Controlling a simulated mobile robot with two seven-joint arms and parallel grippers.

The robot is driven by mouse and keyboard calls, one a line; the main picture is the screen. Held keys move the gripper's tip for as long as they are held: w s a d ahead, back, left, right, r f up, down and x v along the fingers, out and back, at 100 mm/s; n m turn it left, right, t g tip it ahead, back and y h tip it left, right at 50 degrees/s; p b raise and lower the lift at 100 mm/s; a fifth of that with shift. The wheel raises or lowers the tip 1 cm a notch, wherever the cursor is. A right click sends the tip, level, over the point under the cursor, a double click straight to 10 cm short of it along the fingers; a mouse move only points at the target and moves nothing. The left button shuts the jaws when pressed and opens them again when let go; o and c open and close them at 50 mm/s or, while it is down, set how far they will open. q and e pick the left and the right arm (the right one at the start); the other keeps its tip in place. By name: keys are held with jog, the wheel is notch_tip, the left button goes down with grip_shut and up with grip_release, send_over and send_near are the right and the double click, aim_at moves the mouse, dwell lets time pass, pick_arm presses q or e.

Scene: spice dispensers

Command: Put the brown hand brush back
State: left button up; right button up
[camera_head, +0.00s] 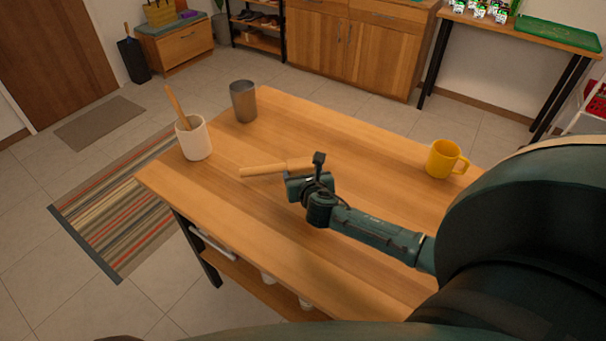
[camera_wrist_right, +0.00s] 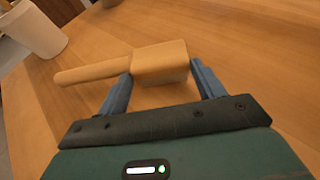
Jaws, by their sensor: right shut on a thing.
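The brown hand brush (camera_head: 262,170) has a light wooden handle pointing left and a thicker block head. In the right wrist view the brush (camera_wrist_right: 160,60) lies across my fingers, with its head between them. My right gripper (camera_head: 301,174) is shut on the brush head, low at the wooden table. I cannot tell whether the brush touches the tabletop. My left gripper is out of view.
A white cup (camera_head: 195,141) with a wooden stick (camera_head: 176,104) in it stands at the table's left edge. A grey metal cup (camera_head: 243,103) stands behind it. A yellow mug (camera_head: 443,160) is at the right. The tabletop (camera_head: 340,130) between them is clear.

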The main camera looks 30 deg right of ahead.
jog(key=shift+f, duration=0.1)
jog(key=o, duration=1.1)
jog(key=shift+r, duration=0.25)
jog(key=p+v, duration=0.1)
jog(key=v, duration=0.9)
jog(key=shift+s+r, duration=0.1)
jog(key=shift+s, duration=0.1)
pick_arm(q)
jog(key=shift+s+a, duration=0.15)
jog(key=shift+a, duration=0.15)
pick_arm(e)
jog(key=shift+v, duration=0.75)
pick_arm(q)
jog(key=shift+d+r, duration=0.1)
